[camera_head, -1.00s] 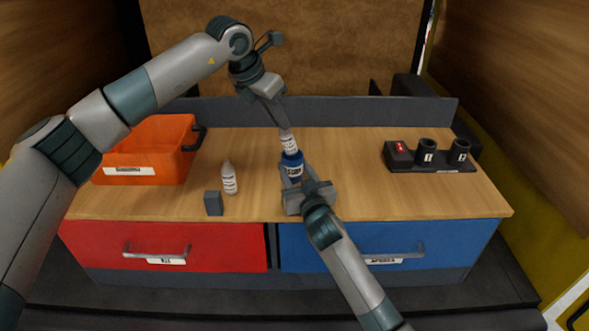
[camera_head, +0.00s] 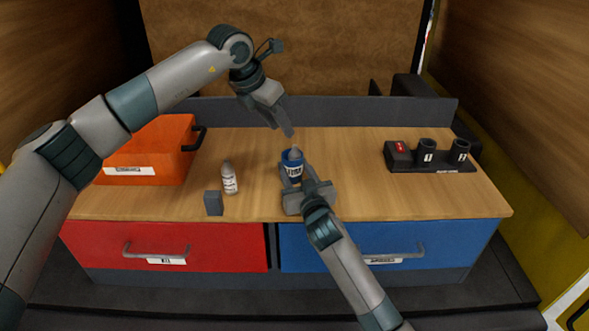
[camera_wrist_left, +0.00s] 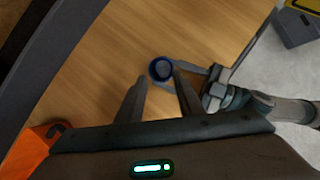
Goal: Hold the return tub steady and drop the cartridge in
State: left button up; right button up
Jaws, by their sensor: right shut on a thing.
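The blue return tub (camera_head: 292,170) with a white label stands upright near the counter's front edge. My right gripper (camera_head: 305,188) is shut on it from the front. My left gripper (camera_head: 286,130) is above and behind the tub, its fingers apart with nothing between them. In the left wrist view, the tub's round mouth (camera_wrist_left: 160,69) shows just beyond the open fingertips. A small grey shape shows at the tub's mouth in the head view; I cannot tell whether it is the cartridge or a fingertip. The cartridge is not clearly visible elsewhere.
A white nozzle bottle (camera_head: 229,178) and a grey block (camera_head: 213,203) stand left of the tub. An orange bin (camera_head: 150,150) is at the far left. A black holder (camera_head: 432,160) with two cups is at the right. The wooden counter between is clear.

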pick_arm(q)
jog(key=v, duration=1.2)
dwell(0.5)
pick_arm(e)
jog(key=o, duration=1.2)
jog(key=v, duration=1.2)
